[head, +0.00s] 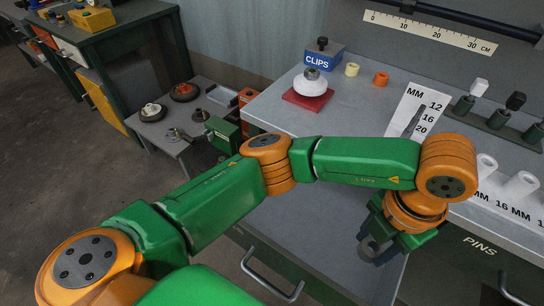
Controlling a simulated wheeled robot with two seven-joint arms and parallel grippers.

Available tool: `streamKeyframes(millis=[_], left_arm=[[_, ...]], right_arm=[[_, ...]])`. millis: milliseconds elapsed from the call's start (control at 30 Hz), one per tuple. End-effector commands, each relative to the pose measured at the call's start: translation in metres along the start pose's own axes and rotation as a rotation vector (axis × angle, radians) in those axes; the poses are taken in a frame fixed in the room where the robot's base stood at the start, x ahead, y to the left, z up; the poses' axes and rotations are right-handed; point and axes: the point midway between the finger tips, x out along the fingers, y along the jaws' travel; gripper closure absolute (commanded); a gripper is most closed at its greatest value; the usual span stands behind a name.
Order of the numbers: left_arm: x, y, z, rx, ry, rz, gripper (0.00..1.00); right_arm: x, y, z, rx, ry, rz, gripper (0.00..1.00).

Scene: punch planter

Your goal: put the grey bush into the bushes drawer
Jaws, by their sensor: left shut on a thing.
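My left gripper (380,238) is at the right of the view, pointing down and shut on a dark grey ring-shaped piece, which looks like the grey bush (373,252). My wrist hides part of the gripper. Below them an open drawer (310,238) sticks out from the bench, with a bare grey floor and a bar handle (270,286) on its front. The bush is over the right part of this drawer; I cannot tell whether it touches the floor. The drawer's label is not visible. My right gripper is not in view.
The bench top (275,115) carries a blue CLIPS box (324,60), a white knob-like part on a red base (311,88), cream (352,69) and orange (381,78) bushes, and a size card (418,112). A PINS drawer (480,246) is at right. My arm crosses the middle.

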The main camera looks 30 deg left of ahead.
Motion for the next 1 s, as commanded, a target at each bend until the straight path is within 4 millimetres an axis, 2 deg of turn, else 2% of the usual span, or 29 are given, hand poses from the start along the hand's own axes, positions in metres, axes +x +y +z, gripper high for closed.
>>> streamKeyframes(millis=[67,133,367,400,500,700,833,1000], left_arm=[[0.005,0.001,-0.001,-0.017,0.000,-0.001,1.00],[0.010,0.014,-0.005,-0.027,0.002,-0.002,1.00],[0.045,0.085,-0.034,-0.030,0.005,0.000,1.00],[0.059,0.093,-0.038,-0.028,0.006,-0.001,1.00],[0.079,0.110,-0.044,-0.026,0.005,0.000,1.00],[0.106,0.131,-0.052,-0.024,0.005,0.002,1.00],[0.129,0.128,-0.051,-0.020,0.004,-0.001,1.00],[0.134,0.129,-0.050,-0.019,-0.001,0.001,1.00]], right_arm=[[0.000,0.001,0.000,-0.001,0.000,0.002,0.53],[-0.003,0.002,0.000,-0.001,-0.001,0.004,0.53],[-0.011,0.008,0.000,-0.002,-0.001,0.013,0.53],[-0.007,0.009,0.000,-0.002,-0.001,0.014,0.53],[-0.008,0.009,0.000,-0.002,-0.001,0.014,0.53],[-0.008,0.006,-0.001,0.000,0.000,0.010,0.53],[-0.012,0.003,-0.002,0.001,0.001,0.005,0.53],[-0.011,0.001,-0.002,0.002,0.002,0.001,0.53]])
